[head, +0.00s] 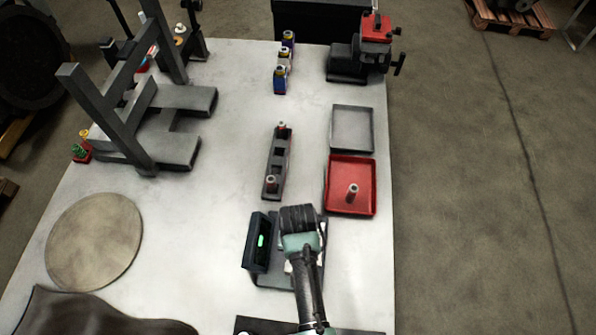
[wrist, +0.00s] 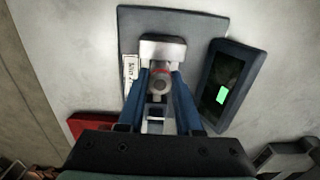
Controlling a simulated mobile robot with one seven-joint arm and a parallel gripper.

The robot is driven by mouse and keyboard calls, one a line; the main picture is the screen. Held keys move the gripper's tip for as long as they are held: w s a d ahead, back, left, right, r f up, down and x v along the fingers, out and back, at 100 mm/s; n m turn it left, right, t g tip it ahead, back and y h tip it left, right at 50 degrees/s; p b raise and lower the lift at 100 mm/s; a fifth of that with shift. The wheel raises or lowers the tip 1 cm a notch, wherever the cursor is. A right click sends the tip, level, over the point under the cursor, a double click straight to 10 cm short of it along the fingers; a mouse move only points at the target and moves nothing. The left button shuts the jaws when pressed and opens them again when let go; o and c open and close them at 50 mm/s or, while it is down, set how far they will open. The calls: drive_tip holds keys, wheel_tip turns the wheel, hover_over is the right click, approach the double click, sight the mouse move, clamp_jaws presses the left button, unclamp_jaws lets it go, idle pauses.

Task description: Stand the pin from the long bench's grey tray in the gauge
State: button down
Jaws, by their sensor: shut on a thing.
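The gauge has a dark plate (wrist: 205,25), a pale block (wrist: 163,47) and a dark box with a green display (wrist: 228,88). In the head view its display box (head: 257,243) stands left of my arm. My gripper (wrist: 162,80) is shut on a metal pin (wrist: 160,86) with a red band, right at the pale block. The pin looks end-on to the wrist camera. Whether its foot is seated in the gauge or only above it cannot be told. My arm hides the gripper in the head view. The grey tray (head: 352,129) looks empty.
A red tray (head: 336,205) holds another pin (head: 353,191). A dark rack (head: 276,160) with two pins stands left of the trays. Several small bottles (head: 283,65), a red-topped machine (head: 374,30) and a grey press frame (head: 120,115) stand farther back. A round disc (head: 95,240) lies left.

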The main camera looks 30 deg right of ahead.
drive_tip(key=c, duration=0.5)
unclamp_jaws()
drive_tip(key=shift+o, duration=0.2)
drive_tip(key=o, duration=0.4)
drive_tip(key=shift+c, duration=0.2)
drive_tip(key=shift+r, duration=0.1)
wheel_tip(320, 180, up, 6)
drive_tip(key=p, duration=0.5)
drive_tip(key=shift+f+p, duration=0.25)
drive_tip(key=shift+p, duration=0.15)
drive_tip(key=shift+r, duration=1.15)
